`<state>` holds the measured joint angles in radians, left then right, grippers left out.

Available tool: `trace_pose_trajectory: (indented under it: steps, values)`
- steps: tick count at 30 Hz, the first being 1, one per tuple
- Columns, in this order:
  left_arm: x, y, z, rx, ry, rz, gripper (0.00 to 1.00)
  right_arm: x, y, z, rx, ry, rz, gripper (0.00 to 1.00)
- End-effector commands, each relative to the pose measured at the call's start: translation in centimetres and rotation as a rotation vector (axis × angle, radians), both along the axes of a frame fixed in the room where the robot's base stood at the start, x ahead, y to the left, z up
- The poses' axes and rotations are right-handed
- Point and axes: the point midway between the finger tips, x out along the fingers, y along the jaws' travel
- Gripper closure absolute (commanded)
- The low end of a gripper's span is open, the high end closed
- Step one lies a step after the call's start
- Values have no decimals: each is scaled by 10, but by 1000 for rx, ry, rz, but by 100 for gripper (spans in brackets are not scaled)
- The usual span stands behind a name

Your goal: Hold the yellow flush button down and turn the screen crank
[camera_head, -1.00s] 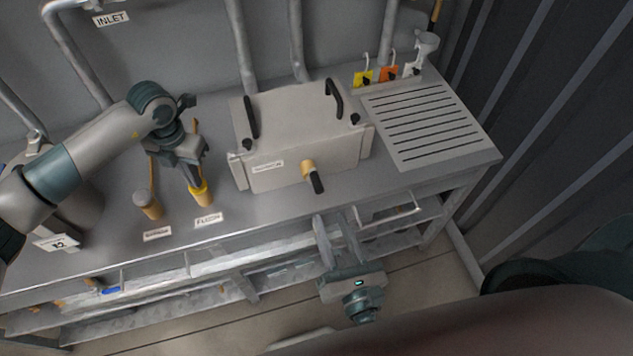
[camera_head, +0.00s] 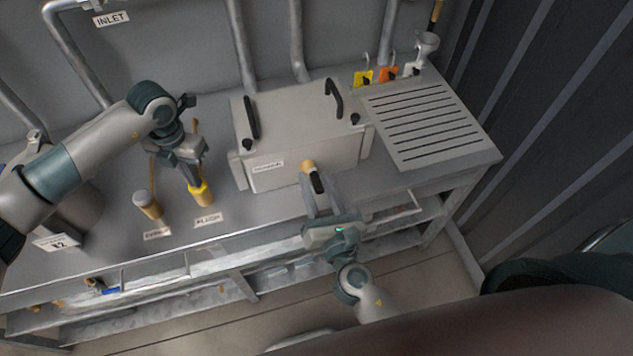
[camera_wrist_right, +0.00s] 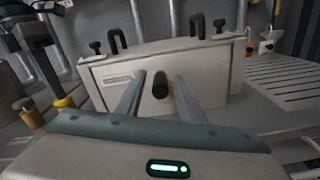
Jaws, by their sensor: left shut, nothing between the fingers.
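The yellow flush button (camera_head: 201,187) tops a post behind the flush label. My left gripper (camera_head: 194,181) is shut with its fingertips down at the button; they look to be touching it, and the fingers hide part of it. The screen crank (camera_head: 316,180), a black handle on a tan hub, sticks out of the front of the grey box (camera_head: 262,178). My right gripper (camera_head: 322,192) is open, with one finger on each side of the crank handle. In the right wrist view, the black crank handle (camera_wrist_right: 160,90) shows between the two spread fingers, with no visible grip on it.
A second post with a grey button (camera_head: 141,198) stands left of the flush button. A slotted drain plate (camera_head: 420,120) lies right of the box. The bench's front edge runs below the crank.

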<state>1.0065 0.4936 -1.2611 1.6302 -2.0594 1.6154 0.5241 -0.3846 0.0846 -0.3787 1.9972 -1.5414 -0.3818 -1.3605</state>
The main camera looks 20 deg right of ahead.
Motion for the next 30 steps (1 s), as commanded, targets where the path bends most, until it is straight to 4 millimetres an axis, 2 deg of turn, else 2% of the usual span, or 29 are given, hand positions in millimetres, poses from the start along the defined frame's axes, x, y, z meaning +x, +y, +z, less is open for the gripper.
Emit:
trace_pose_trajectory:
  steps: [6,10,11,23,30]
  values:
    - [-1,0,-1,1,2,0,100,0,0,0,0,0,0,67]
    - [-1,0,-1,1,2,0,100,0,0,0,1,0,1,98]
    - [-1,0,-1,1,2,0,100,0,0,0,1,0,1,100]
    - [-1,0,-1,0,1,-1,100,-1,2,0,19,1,4,100]
    - [-1,-1,-1,0,1,-1,100,-1,-1,-1,96,2,7,100]
